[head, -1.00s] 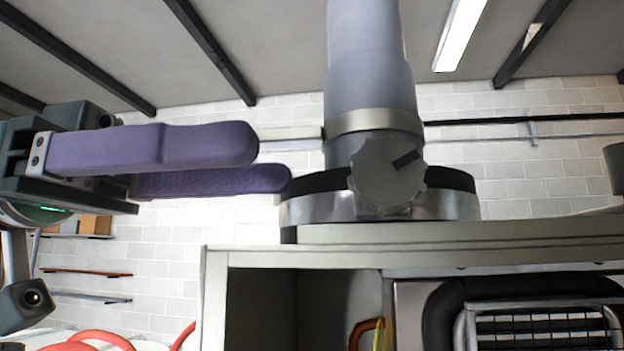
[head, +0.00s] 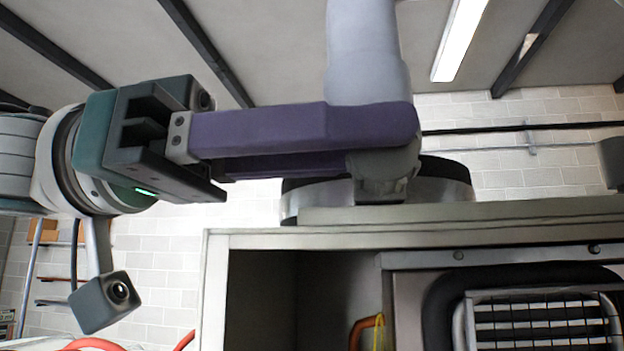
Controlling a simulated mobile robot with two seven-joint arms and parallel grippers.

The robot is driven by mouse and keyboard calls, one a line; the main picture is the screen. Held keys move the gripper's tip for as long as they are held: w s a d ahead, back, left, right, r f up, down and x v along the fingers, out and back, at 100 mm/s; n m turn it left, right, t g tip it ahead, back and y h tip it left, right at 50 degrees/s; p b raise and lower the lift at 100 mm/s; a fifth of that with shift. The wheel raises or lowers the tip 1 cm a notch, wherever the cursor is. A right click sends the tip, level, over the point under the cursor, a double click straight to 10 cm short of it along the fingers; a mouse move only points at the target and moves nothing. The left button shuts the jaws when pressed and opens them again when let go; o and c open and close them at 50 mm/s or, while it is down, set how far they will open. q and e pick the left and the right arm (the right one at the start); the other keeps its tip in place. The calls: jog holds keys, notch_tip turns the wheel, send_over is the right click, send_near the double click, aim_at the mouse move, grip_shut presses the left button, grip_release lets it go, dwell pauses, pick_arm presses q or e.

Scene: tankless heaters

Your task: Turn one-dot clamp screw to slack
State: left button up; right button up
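The clamp screw knob (head: 384,182) is a grey scalloped knob at the foot of the grey flue pipe (head: 368,55), above the heater cabinet. Only its lower part shows; its face and pointer bar are hidden. I see no dot mark on it. My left gripper (head: 385,145) comes in from the left, its purple fingers level. The near finger passes in front of the knob's upper part. The far finger runs lower and goes out of sight behind the knob. The fingers look spread, one on each side; contact is hidden. My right gripper is not in view.
The heater cabinet (head: 450,213) has its top edge just below the knob and an open front. A dark ring collar (head: 445,180) surrounds the pipe's base. A dark grille (head: 545,325) sits at lower right.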

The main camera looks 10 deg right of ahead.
pick_arm(q)
grip_shut()
jog(key=shift+f+h+b, duration=0.1)
jog(key=shift+h+b, duration=0.5)
jog(key=shift+b, duration=0.6)
jog(key=shift+a, duration=0.1)
jog(key=o, duration=0.5)
grip_release()
